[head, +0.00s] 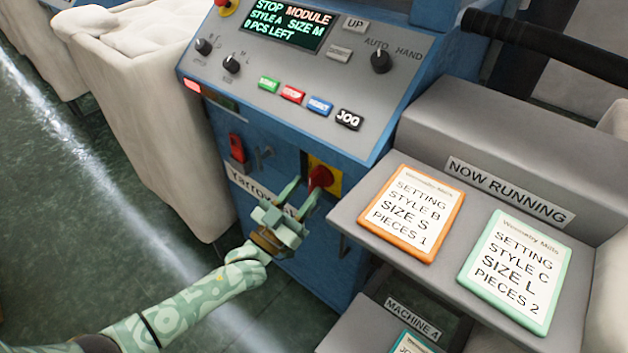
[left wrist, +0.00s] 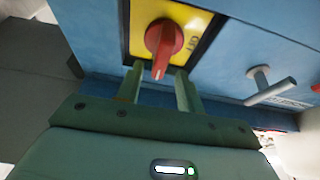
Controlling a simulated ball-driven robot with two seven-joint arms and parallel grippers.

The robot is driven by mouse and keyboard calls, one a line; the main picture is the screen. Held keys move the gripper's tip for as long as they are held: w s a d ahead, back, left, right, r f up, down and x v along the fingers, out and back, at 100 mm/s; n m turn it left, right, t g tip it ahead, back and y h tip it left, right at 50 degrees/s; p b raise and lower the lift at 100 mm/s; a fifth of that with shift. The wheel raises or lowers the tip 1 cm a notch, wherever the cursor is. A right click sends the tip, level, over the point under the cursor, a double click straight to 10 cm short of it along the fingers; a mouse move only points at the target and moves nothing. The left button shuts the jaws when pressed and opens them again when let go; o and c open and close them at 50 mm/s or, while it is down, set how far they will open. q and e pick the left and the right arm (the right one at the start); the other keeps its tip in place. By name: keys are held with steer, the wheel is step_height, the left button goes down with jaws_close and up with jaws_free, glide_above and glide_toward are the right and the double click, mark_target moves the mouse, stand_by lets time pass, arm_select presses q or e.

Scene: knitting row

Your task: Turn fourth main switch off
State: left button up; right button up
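The main switch is a red rotary knob (head: 320,177) on a yellow plate on the front of a blue machine (head: 265,150). In the left wrist view the knob (left wrist: 163,40) shows close up on its yellow plate, its grip pointing down in the picture. My left gripper (head: 301,194) is open and empty, just in front of the knob. In the left wrist view its two fingers (left wrist: 159,86) stand apart, with the knob's lower end near the gap between them. I cannot tell whether a finger touches the knob. My right gripper is not in view.
The machine's display (head: 288,24) reads "STOP MODULE". A hooked handle (left wrist: 270,87) and a red switch (head: 237,148) sit beside the main switch. A grey shelf (head: 345,210) with setting cards juts out at right, above a "MACHINE 4" label (head: 411,318). A pale fabric bin (head: 160,130) stands left.

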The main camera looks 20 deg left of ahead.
mark_target(311, 184)
arm_select(q)
steer(key=x, duration=0.2)
steer(key=shift+w+d, duration=0.2)
steer(key=shift+w, duration=0.15)
steer(key=shift+w+d+r+b, duration=0.15)
steer(key=shift+w+r+b, duration=0.15)
steer(key=shift+w, duration=0.15)
jaws_close()
steer(key=shift+s, duration=0.1)
